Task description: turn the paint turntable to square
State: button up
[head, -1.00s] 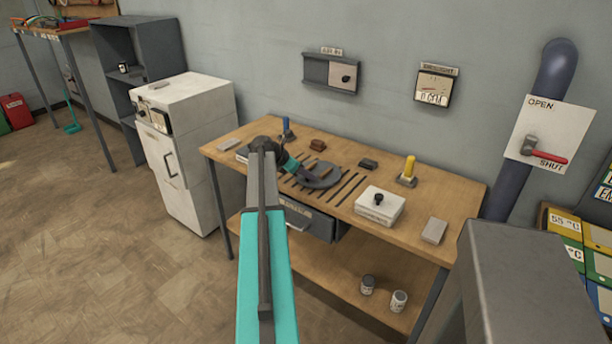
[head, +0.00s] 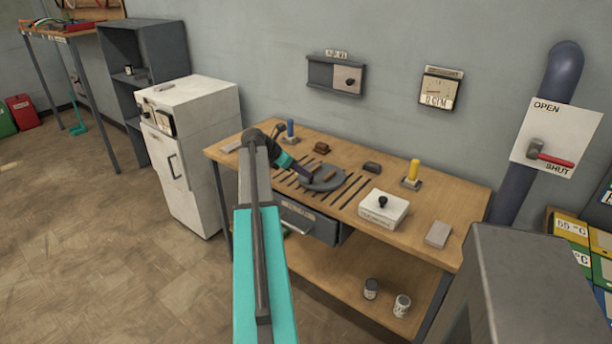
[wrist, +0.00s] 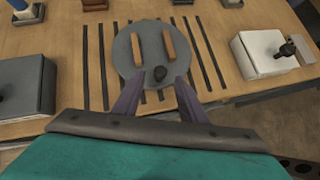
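The paint turntable is a round grey disc (head: 338,182) on the wooden bench. Two wooden strips lie side by side on it, and in the wrist view the disc (wrist: 150,72) shows them nearly upright, leaning slightly. A black knob (wrist: 160,73) stands at the disc's near edge. My gripper (wrist: 158,82) is open, with one finger on each side of the knob; whether either touches it I cannot tell. In the head view my gripper (head: 304,177) is at the turntable's left side, its tips small and partly lost against the disc.
Dark slots (head: 352,190) run across the bench around the disc. A white box with a black knob (head: 383,208) stands to the right, and a dark grey box (wrist: 22,85) to the left. A yellow-handled (head: 413,171) and a blue-handled (head: 291,130) piece stand farther back.

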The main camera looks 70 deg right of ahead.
jog(key=v, duration=0.7)
jog(key=shift+w+r+b, duration=0.15)
jog(key=shift+r+b, duration=0.1)
jog(key=shift+b, duration=0.05)
jog(key=shift+a, duration=0.1)
